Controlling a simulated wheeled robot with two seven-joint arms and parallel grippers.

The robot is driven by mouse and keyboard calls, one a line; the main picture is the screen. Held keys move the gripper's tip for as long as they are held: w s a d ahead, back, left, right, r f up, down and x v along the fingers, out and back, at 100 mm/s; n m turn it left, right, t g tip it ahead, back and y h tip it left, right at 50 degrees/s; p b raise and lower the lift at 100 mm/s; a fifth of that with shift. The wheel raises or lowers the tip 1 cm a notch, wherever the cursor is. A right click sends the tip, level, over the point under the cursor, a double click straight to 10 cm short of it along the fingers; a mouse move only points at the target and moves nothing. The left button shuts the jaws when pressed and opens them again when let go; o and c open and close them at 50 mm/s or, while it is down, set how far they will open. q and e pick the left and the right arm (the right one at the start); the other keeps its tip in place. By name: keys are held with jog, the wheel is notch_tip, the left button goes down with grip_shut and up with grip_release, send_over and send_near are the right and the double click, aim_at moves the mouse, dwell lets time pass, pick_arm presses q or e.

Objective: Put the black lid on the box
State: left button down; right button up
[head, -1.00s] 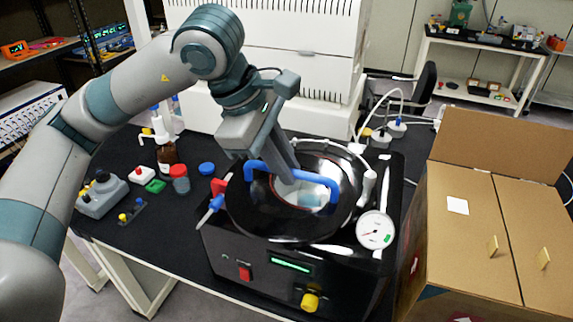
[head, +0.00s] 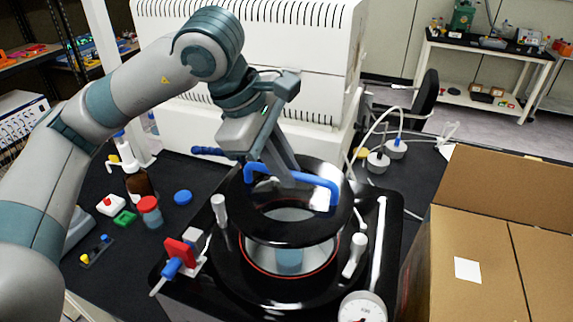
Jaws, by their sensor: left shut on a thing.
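The black lid (head: 262,230) is a round black ring with a clear window and a blue handle (head: 318,184) on top. My left gripper (head: 272,166) is shut on the lid by its handle. The lid hangs over the black box (head: 215,296), overlapping the back part of its round opening in the picture. The opening's red-lined rim (head: 262,268) shows below the lid's front edge, so the lid appears raised off it. The far part of the opening is hidden behind the lid. My right gripper is not in view.
Grey posts (head: 219,212) and a red-and-blue valve (head: 178,252) stand around the opening, with a round gauge (head: 362,308) at front right. Bottles and small jars (head: 149,212) stand at left. A white machine (head: 260,50) stands behind.

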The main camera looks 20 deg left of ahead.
aim_at(282, 194)
pick_arm(q)
jog(key=shift+s+r, duration=0.1)
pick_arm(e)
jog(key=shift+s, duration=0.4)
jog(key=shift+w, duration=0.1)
pick_arm(q)
jog(key=shift+f, duration=0.55)
jog(key=shift+f+b, duration=1.1)
jog(key=shift+f, duration=2.1)
jog(key=shift+f+b, duration=1)
jog(key=shift+b, duration=0.3)
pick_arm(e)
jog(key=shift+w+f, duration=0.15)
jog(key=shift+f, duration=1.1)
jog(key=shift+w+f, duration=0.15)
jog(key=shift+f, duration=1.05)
pick_arm(q)
jog(key=shift+b, duration=0.55)
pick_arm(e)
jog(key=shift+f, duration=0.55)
pick_arm(q)
jog(key=shift+f+b, duration=0.7)
jog(key=shift+b, duration=0.4)
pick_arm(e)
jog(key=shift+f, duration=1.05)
